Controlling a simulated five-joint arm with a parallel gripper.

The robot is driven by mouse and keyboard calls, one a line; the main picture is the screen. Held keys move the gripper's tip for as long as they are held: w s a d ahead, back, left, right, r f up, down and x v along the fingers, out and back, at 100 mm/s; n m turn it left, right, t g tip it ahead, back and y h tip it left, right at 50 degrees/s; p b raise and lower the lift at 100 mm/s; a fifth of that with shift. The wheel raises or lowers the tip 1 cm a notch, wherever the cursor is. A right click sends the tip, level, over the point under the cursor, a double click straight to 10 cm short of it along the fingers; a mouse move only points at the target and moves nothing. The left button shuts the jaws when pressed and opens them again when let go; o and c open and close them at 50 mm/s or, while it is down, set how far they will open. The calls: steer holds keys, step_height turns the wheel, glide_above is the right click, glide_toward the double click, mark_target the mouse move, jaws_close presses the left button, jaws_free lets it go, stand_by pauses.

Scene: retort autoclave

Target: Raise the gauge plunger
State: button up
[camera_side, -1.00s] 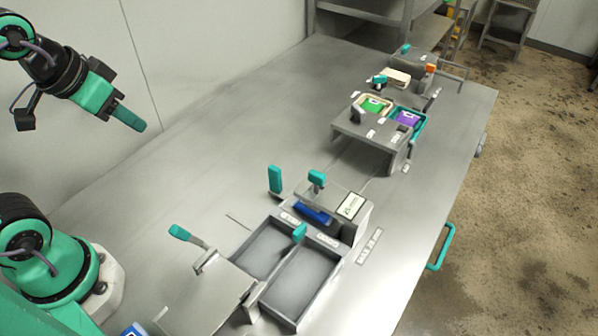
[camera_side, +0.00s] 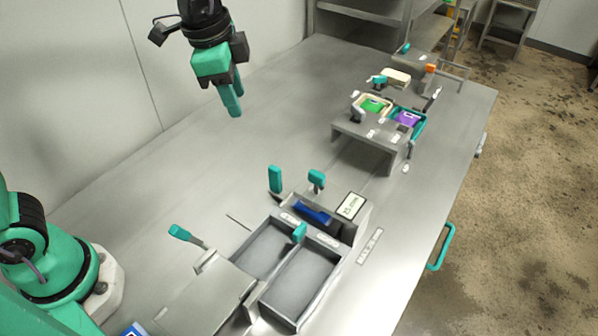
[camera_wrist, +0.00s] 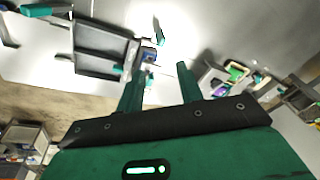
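My gripper (camera_side: 233,108) hangs high above the back left of the table, fingers pointing down, empty. The wrist view shows its two teal fingers (camera_wrist: 159,82) apart with nothing between them. A grey block (camera_side: 346,229) with a blue insert and a white label stands mid-table behind two trays. A short teal-topped handle (camera_side: 317,180) rises at its back, and a taller teal paddle (camera_side: 275,179) stands to the left. Which of these is the gauge plunger I cannot tell for sure. My gripper is apart from both, higher and to the left.
Two grey trays (camera_side: 333,248) lie in front of the block, with a teal knob (camera_side: 299,233) between them. A teal-tipped lever (camera_side: 180,233) sits left of them. The table's back left is clear.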

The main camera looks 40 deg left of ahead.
mark_target(317, 173)
steer(key=w+d+f+m, duration=0.1)
steer(key=d+f+m, duration=0.1)
steer(key=d, duration=0.2)
steer(key=w+d+f+m+g, duration=0.1)
steer(key=w+d+f+m, duration=0.1)
steer(key=d, duration=0.3)
steer(key=w+d+f+m+g, duration=0.1)
steer(key=w+d+f+m, duration=0.1)
steer(key=d+f+m, duration=0.1)
steer(key=shift+w+d+y, duration=0.15)
steer(key=shift+d+y, duration=0.25)
steer(key=shift+d, duration=0.4)
steer(key=shift+f, duration=0.2)
steer(key=shift+f, duration=3.75)
jaws_close()
